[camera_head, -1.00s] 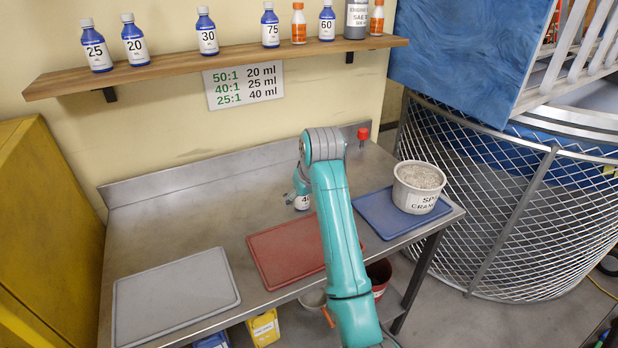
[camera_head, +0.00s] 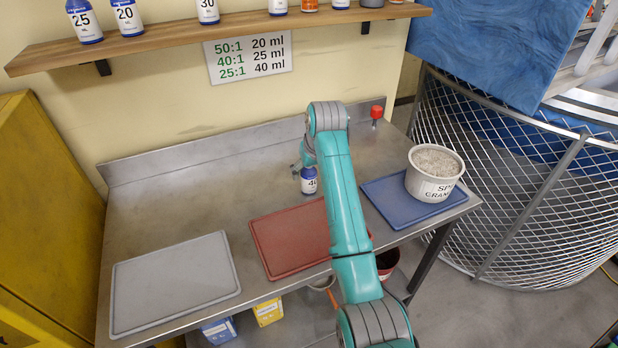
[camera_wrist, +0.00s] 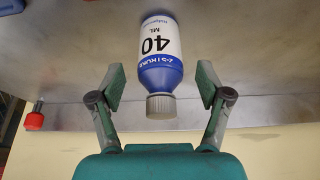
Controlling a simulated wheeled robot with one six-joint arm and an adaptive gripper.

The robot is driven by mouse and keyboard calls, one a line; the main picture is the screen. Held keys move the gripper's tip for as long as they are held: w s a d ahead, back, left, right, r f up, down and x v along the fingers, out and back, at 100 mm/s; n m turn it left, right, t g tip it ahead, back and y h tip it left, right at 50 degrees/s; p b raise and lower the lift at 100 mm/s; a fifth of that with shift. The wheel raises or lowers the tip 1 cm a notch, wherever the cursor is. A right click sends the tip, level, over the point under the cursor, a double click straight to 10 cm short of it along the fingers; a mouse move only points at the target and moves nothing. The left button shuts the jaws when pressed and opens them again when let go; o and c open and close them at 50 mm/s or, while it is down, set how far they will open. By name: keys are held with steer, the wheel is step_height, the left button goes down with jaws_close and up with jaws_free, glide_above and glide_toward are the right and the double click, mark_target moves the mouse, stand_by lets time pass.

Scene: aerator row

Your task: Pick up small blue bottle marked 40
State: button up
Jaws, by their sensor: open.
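The small blue bottle marked 40 (camera_wrist: 160,60) has a white label and a grey cap and stands on the steel bench. In the head view the bottle (camera_head: 309,181) is behind the red mat, partly hidden by my arm. My gripper (camera_wrist: 160,88) is open in the wrist view, with one finger on each side of the bottle near its cap end. Gaps show between both fingers and the bottle. In the head view most of my gripper is hidden behind my arm.
A red mat (camera_head: 285,243), a grey mat (camera_head: 175,282) and a blue mat (camera_head: 385,200) with a white tub (camera_head: 432,178) lie on the bench (camera_head: 200,205). A red knob (camera_head: 377,112) is at the back. A shelf (camera_head: 180,45) of bottles hangs above.

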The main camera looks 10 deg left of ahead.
mark_target(308, 176)
steer(key=shift+x, duration=1.9)
steer(key=shift+s, duration=0.1)
steer(key=c, duration=1.3)
